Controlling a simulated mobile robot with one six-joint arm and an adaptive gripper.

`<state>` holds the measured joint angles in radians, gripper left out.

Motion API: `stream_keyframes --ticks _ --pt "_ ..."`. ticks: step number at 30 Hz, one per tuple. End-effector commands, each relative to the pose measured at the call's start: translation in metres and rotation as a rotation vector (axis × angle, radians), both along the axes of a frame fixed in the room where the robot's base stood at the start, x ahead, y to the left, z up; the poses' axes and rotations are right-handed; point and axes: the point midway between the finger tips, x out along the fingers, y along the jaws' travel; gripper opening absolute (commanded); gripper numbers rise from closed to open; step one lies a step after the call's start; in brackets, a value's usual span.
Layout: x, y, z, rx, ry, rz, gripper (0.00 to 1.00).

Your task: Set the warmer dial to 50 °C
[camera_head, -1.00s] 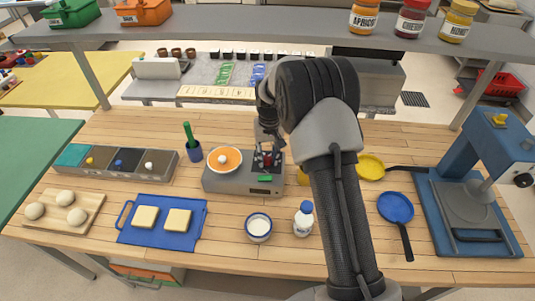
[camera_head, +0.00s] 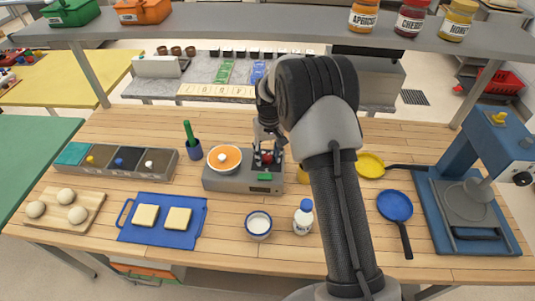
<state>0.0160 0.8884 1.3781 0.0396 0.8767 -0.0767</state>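The warmer (camera_head: 228,184) is a grey box near the middle of the wooden table. An orange disc with a white rim and pale centre knob (camera_head: 224,158) sits on its left part. A small red knob (camera_head: 267,158), which looks like the dial, is on its right part, with a green piece (camera_head: 264,177) and a small dark display (camera_head: 261,190) in front. My gripper (camera_head: 267,155) points down at the red knob, its fingers around or just beside it. I cannot tell whether they touch it. The dial's marks and the display's reading are too small to read.
A blue pen cup (camera_head: 194,150) stands left of the warmer. A white bowl (camera_head: 258,225) and a blue-capped bottle (camera_head: 303,218) stand in front. A yellow pan (camera_head: 370,164) and a blue pan (camera_head: 396,207) lie to the right. A shelf (camera_head: 220,22) spans the back.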

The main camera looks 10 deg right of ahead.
Motion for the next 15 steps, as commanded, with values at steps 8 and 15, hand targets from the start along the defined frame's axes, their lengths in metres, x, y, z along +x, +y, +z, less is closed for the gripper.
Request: stream_keyframes --ticks 8,15 --pt "0.0 0.0 0.0 0.0 0.0 0.0 0.49" --pt "0.001 -0.001 0.017 0.0 -0.003 0.0 0.49"
